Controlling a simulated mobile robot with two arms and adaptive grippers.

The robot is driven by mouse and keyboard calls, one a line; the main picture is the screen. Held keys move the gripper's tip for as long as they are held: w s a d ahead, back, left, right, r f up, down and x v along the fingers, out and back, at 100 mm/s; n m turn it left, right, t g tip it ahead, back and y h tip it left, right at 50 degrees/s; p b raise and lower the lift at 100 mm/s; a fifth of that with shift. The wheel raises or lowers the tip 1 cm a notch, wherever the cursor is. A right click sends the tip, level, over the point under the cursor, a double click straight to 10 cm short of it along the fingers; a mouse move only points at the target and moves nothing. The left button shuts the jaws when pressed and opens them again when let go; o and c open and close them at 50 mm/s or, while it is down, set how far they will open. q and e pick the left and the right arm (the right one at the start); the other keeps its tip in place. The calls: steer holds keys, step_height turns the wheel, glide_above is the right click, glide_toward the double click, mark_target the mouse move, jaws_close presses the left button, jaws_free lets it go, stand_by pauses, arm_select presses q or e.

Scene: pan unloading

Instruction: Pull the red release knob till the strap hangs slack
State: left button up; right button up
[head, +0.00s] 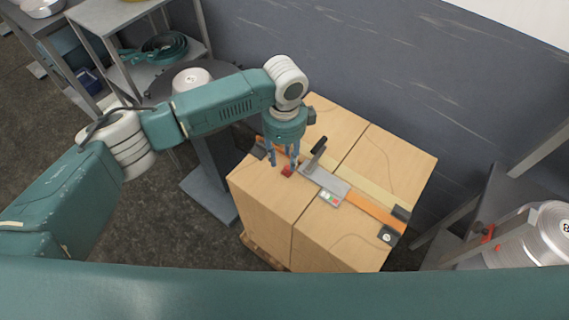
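The red release knob (287,170) sits on top of the wooden boxes, at the left end of a grey ratchet buckle (325,178) with a black upright lever (317,149). An orange strap (370,206) runs from the buckle to a black corner piece (390,235) at the right. My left gripper (283,163) points down over the boxes, its blue fingers apart around or just above the knob. I cannot tell whether they touch it. My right gripper is not in view.
The boxes (265,204) stand on a pallet near a grey wall (330,60). A shelf (115,15) with a teal coiled item (165,46) is at upper left. A metal drum (540,235) on a rack is at right.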

arm_select(q)
step_height(320, 180, up, 7)
steer(key=shift+f, duration=0.2)
steer(key=shift+s+f, duration=0.1)
stand_by(0.5)
